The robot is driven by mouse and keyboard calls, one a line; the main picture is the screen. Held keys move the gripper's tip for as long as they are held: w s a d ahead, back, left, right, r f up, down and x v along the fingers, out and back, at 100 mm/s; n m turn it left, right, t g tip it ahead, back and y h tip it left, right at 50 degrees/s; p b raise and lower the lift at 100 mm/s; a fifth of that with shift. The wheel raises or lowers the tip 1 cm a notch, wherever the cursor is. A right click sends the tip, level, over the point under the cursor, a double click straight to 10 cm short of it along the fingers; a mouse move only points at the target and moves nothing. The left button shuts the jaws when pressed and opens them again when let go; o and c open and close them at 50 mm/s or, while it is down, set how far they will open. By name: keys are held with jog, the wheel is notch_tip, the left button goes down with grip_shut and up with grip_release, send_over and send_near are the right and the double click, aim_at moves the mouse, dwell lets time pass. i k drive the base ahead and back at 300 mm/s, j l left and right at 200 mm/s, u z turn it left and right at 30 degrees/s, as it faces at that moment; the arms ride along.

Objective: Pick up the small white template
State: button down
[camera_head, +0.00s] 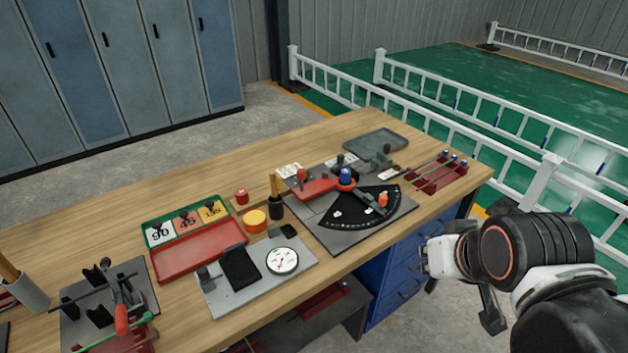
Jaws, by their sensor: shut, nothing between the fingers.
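A small white template marked 90 (160,234) lies in the left compartment of the green-rimmed tray (148,223) on the workbench. It has a small dark knob on top. An orange-red template marked 45 (187,221) and a yellow one marked 135 (212,211) lie to its right. My gripper (428,257), at the pale end of my arm, is off the bench's right front side, far from the templates. It looks shut and empty; its fingers are small and partly unclear.
A red tray (200,250) lies in front of the templates. A grey plate with a round white dial (283,261), a black fan-shaped plate (350,220) and a dark cup (276,208) stand to the right. A clamp fixture (112,300) stands at front left. The bench's back left is clear.

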aim_at(160, 233)
jog(key=u, duration=1.5)
jog(key=i+j+u, duration=0.1)
jog(key=i+j, duration=0.5)
jog(key=i+u, duration=0.1)
jog(key=i+j, duration=0.05)
